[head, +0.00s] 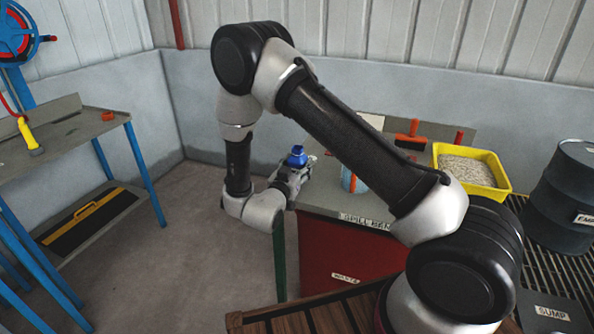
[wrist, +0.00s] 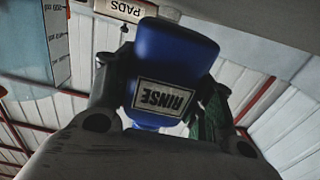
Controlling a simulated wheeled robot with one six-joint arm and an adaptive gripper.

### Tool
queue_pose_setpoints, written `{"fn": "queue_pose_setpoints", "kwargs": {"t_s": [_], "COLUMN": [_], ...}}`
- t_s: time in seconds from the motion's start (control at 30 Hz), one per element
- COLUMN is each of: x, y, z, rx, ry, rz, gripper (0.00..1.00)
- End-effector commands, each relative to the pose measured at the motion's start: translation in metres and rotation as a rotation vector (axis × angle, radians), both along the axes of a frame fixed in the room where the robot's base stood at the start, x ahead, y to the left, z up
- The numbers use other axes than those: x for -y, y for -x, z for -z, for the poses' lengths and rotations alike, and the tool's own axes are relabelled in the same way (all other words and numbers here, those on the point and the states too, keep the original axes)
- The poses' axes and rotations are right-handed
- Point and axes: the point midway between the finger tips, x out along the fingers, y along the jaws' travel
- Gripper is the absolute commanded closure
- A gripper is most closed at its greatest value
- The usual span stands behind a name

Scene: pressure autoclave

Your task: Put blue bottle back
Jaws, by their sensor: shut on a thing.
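The blue bottle (head: 297,156) is in my gripper (head: 292,178) in the head view, near the left edge of the grey-topped spill bench (head: 325,201). Only its upper part shows there, sticking up above the fingers. In the wrist view the blue bottle (wrist: 172,52) fills the middle, with a white RINSE label that reads upside down. My gripper (wrist: 160,100) is shut on it, one finger at each side. The bottle's lower end is hidden, and I cannot tell whether it touches the bench.
A clear container with blue liquid (head: 352,182) stands on the bench, partly behind my arm. An orange-headed tool (head: 411,137) and a yellow tray of granules (head: 468,172) are farther right. A dark drum (head: 566,200) stands at far right. A blue-framed table (head: 75,140) is left, with open floor between.

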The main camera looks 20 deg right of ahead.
Motion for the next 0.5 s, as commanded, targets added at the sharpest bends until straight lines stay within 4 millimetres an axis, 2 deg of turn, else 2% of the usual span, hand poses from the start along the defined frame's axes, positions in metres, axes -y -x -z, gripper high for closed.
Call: {"fn": "queue_pose_setpoints", "kwargs": {"t_s": [0.1,0.47,0.5], "x": [0.0,-0.0001,-0.0002], "y": [0.0,0.0,-0.0001], "z": [0.0124,0.0157,0.0159], "rx": [-0.001,0.0,0.001], "ry": [0.001,0.0,-0.001], "rz": [0.0,-0.001,-0.001], "gripper": [0.8,0.8,0.43]}}
